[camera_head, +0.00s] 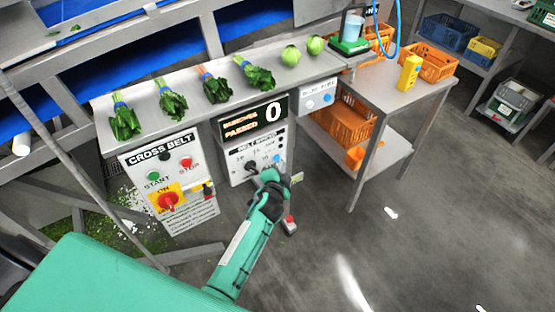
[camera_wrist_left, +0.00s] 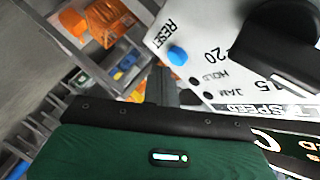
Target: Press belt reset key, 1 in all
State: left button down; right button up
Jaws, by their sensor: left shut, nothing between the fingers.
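The belt speed panel (camera_head: 252,155) is a white plate on the front of the steel bench. The blue reset key (camera_head: 277,158) sits at its right side. In the left wrist view the round blue reset key (camera_wrist_left: 177,56) stands beside the word RESET. My left gripper (camera_head: 270,176) is in front of the panel, just below the key. In the left wrist view the shut fingers of my left gripper (camera_wrist_left: 161,84) are close to the key, with nothing held. Whether they touch it I cannot tell. My right gripper is not in view.
A black dial (camera_wrist_left: 285,40) is on the same panel. The cross belt panel (camera_head: 168,180) with start, stop and red switch is at the left. Greens (camera_head: 215,88) lie on the bench above. A side table (camera_head: 405,95) with orange crates stands right. The floor at right is mostly clear.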

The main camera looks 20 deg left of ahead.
pick_arm(q)
jog(key=s+d, duration=0.1)
jog(key=d, duration=0.1)
jog(key=s+d+b, duration=0.1)
jog(key=s+d, duration=0.1)
dwell(0.5)
jog(key=shift+f, duration=0.1)
dwell(0.6)
